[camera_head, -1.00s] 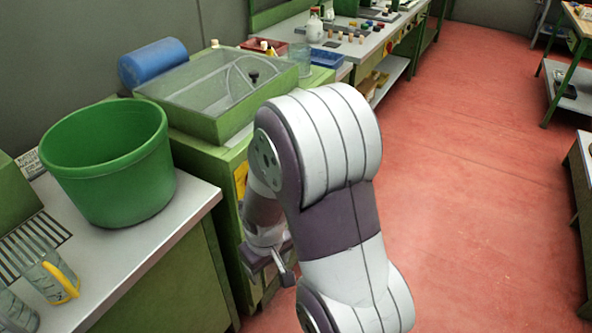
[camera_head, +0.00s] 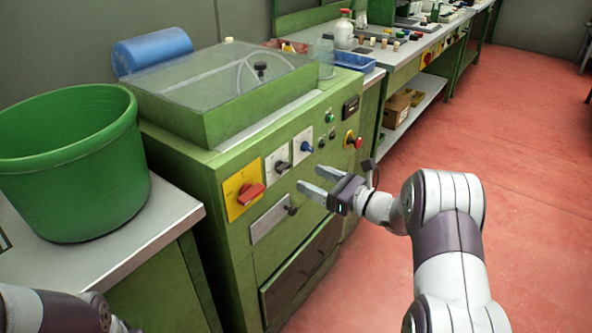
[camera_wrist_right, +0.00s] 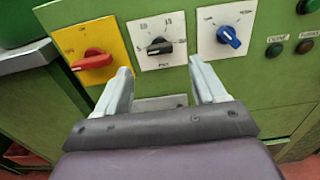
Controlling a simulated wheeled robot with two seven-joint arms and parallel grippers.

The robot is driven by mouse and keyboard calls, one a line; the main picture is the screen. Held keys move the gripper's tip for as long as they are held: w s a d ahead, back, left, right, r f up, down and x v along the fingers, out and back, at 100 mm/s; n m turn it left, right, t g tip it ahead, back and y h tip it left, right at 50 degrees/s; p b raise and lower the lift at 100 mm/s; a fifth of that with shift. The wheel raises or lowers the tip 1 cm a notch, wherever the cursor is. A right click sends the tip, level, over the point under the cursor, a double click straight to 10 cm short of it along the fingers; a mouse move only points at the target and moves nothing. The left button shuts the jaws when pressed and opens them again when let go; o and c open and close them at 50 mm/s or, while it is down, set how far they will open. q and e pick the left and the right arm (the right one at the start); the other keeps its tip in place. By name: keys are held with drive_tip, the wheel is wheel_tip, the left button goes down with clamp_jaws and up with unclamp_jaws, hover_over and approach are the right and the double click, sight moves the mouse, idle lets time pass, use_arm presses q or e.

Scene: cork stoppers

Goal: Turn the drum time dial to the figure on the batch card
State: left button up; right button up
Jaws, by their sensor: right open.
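The machine's front panel carries a black pointer knob on a white plate with a printed scale; the knob shows in the head view (camera_head: 282,167) and the right wrist view (camera_wrist_right: 159,46). I see no batch card.
A clear-lidded drum housing (camera_head: 215,85) tops the green machine. A green bucket (camera_head: 70,165) stands on the left bench. A red stop button (camera_head: 353,139) and small lamps sit right of the knobs. The red floor at right is clear.

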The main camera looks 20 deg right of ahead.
sight(286, 167)
drive_tip(key=x, duration=0.7)
drive_tip(key=shift+w+a, duration=0.1)
drive_tip(key=shift+a, duration=0.05)
drive_tip(key=shift+c, duration=0.3)
drive_tip(key=c, duration=1)
